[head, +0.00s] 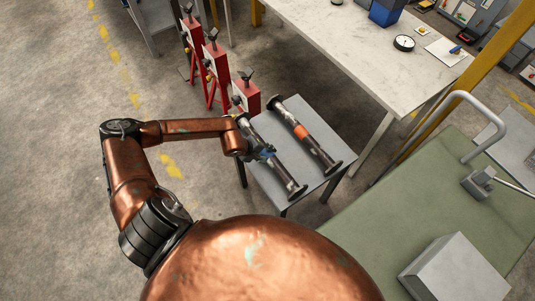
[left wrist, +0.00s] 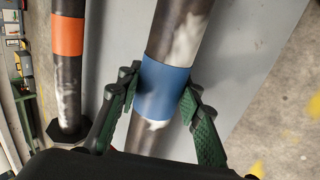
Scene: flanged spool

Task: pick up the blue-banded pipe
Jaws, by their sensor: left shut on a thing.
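The blue-banded pipe (head: 285,176) is dark with worn pale patches and a flange at each end. It lies along the left part of a small grey table (head: 331,126). My left gripper (head: 262,154) is shut on it at the blue band. In the left wrist view the green-padded fingers sit on both sides of the blue band (left wrist: 164,89). I cannot tell whether the pipe touches the table. The arm hides part of the pipe in the head view. My right gripper is not in view.
A similar pipe with an orange band (head: 301,131) lies parallel, just right of it. Red stands (head: 216,63) rise behind the table's left side. A long pale bench (head: 352,40) stands behind, and a green-topped bench (head: 440,190) stands right. The floor at left is clear.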

